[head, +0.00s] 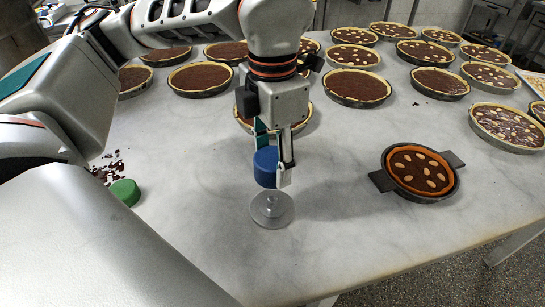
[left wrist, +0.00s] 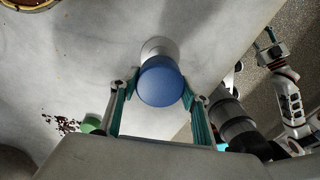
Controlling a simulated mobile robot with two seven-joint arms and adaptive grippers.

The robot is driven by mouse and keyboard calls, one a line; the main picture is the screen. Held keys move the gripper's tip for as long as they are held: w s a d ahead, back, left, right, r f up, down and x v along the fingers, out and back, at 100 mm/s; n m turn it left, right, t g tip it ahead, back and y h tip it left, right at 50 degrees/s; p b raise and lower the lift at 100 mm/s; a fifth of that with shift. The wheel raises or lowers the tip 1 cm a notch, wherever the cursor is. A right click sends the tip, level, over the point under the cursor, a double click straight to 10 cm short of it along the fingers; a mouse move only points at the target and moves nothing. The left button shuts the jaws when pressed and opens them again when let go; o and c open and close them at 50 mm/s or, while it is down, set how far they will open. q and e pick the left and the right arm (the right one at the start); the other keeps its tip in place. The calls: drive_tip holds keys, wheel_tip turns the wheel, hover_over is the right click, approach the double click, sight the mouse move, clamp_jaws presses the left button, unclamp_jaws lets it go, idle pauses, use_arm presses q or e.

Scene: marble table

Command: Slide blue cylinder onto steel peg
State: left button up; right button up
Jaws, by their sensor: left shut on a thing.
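The blue cylinder (head: 266,167) is held between the fingertips of my left gripper (head: 273,170), which points down. In the left wrist view the gripper's fingers (left wrist: 160,98) close on both sides of the blue cylinder (left wrist: 160,82). The steel peg (head: 271,199) stands on a round grey base (head: 272,216) on the marble table. The cylinder is above the peg in the head view; a small gap seems to show between them. In the left wrist view the cylinder mostly hides the peg, and part of the round base (left wrist: 157,47) shows behind it.
A green cylinder (head: 125,192) lies at the left near dark crumbs (head: 106,170). A tart in a dark pan with two handles (head: 419,173) sits at the right. Several chocolate tarts (head: 357,87) fill the back. The marble table (head: 345,235) is clear around the base.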

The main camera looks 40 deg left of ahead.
use_arm(q)
drive_tip(key=shift+f+b, duration=0.75)
drive_tip(key=shift+f, duration=0.55)
drive_tip(key=shift+f+b, duration=0.8)
drive_tip(key=shift+f, duration=0.7)
use_arm(e)
drive_tip(key=shift+w+d+f, duration=0.4)
drive_tip(key=shift+w+f, duration=0.25)
drive_tip(key=shift+f, duration=0.15)
drive_tip(key=shift+s+f, duration=0.1)
drive_tip(key=shift+s, duration=0.05)
drive_tip(key=shift+s+a+f, duration=0.1)
drive_tip(key=shift+s+f, duration=0.15)
use_arm(q)
drive_tip(key=shift+f, duration=0.35)
